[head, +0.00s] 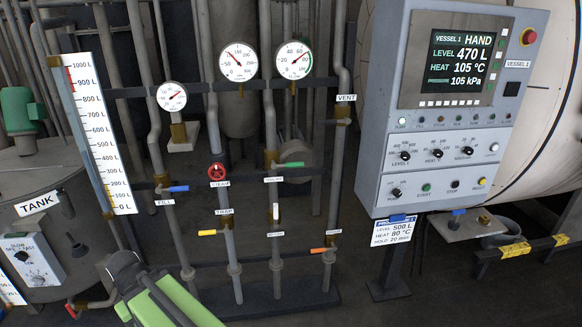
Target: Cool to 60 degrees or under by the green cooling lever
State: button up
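The vessel screen (466,68) reads VESSEL 1 HAND, level 470 L, heat 105 °C and 105 kPa. My green arm link shows at the bottom left, well below and left of the lever. My gripper cannot be made out in this view.
Near the cooling lever are a red steam handwheel (216,171), a blue fill lever (175,189), a yellow lever (224,211) and an orange lever (323,250). The control panel (450,110) stands right, the tank (36,230) left.

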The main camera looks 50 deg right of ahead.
aim_at(274, 166)
jog(key=z, duration=0.8)
jog(key=i, duration=0.55)
jog(key=u, duration=0.15)
